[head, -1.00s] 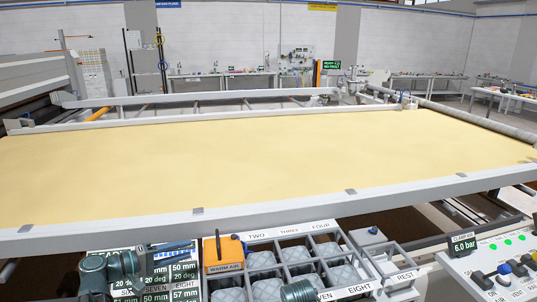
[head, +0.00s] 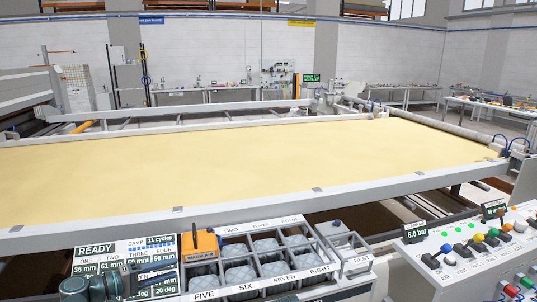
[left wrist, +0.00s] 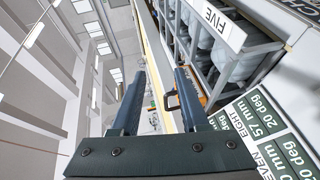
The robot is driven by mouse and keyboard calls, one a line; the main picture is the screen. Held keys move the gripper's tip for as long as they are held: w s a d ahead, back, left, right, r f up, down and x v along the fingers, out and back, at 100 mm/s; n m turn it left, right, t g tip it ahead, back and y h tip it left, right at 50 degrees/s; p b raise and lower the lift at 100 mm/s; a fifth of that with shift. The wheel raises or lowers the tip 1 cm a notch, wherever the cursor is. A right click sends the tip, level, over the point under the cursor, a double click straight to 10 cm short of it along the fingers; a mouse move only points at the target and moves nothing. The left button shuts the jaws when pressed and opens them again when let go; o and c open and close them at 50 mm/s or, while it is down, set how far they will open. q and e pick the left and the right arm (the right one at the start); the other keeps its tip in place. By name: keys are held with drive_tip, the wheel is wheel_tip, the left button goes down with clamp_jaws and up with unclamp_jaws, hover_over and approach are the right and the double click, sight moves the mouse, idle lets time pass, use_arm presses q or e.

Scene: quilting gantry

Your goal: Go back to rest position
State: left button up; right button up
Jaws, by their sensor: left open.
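My left gripper (head: 150,277) is low at the bottom left of the head view, in front of the settings board (head: 97,250). In the left wrist view its two dark fingers (left wrist: 160,92) stand apart, with nothing between them. It is beside the rack of compartments (head: 270,284), which holds grey quilted pieces (head: 240,274). The rack's FIVE label (left wrist: 222,22) is close by in the left wrist view. My right gripper does not show.
The wide yellow quilting bed (head: 240,160) with its pale front rail (head: 320,198) spans the view. An orange warm air unit (head: 200,247) stands at the rack's back left corner. A control panel (head: 465,275) with coloured knobs is at the right.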

use_arm(q)
drive_tip(key=s+d+f+m+g+y, duration=0.35)
drive_tip(key=d+f+g, duration=0.45)
drive_tip(key=d, duration=0.7)
drive_tip(key=s+d+f+m+g+y, duration=0.1)
drive_tip(key=s+d+f+m+y, duration=0.2)
drive_tip(key=s+f+y, duration=0.1)
drive_tip(key=s+d+f+m+g+y+p, duration=0.1)
drive_tip(key=s+d+f+m+y, duration=0.3)
drive_tip(key=s+y, duration=0.2)
drive_tip(key=s, duration=0.2)
drive_tip(key=shift+s, duration=0.35)
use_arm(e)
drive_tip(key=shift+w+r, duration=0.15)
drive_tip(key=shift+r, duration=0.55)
use_arm(q)
drive_tip(key=shift+a+f+m, duration=0.1)
drive_tip(key=shift+m, duration=0.15)
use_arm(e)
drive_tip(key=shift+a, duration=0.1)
